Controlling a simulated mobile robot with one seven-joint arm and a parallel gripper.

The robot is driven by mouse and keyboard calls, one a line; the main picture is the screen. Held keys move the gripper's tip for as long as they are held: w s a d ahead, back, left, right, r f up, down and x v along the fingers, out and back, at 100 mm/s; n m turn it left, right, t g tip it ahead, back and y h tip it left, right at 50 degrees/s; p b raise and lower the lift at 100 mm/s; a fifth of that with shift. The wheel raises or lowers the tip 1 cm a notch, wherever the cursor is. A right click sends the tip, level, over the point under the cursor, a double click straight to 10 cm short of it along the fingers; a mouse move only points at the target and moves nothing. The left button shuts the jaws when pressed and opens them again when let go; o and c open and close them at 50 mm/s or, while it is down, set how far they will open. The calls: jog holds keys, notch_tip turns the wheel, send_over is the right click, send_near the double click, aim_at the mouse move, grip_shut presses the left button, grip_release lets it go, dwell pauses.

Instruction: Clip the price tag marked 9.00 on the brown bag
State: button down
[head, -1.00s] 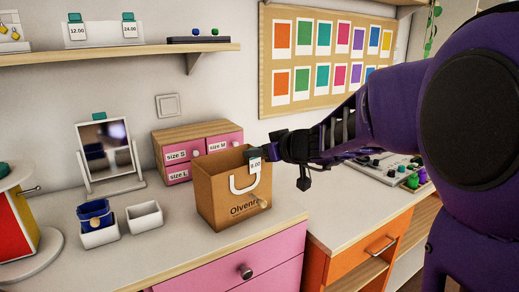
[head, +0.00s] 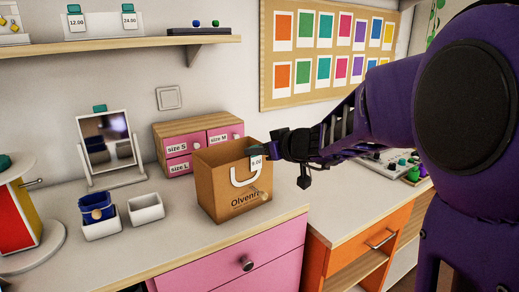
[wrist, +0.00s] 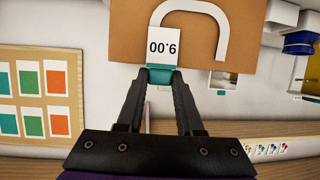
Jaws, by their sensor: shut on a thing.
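The brown bag (head: 218,190) stands upright on the counter, with a white handle and dark lettering on its front. My gripper (head: 268,154) is at the bag's upper right rim. It is shut on the teal clip of the price tag (head: 256,162). In the wrist view the tag (wrist: 163,47) reads 9.00, upside down, and lies over the brown face of the bag (wrist: 125,30) beside the white handle. The teal clip (wrist: 160,74) is between the fingertips (wrist: 160,78), at the bag's edge. I cannot tell whether the clip grips the rim.
Pink drawers (head: 180,147) stand behind the bag. A mirror (head: 105,140), a blue item in a white tray (head: 100,229) and an empty white tray (head: 146,207) are to the left. Tags marked 12.00 and 24.00 sit on the shelf (head: 110,50) above.

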jog(key=shift+c, duration=0.3)
grip_release()
dwell(0.4)
jog(key=shift+r, duration=0.15)
notch_tip(320, 180, up, 8)
jog(key=p, duration=0.3)
jog(key=shift+p, duration=0.35)
dwell(0.5)
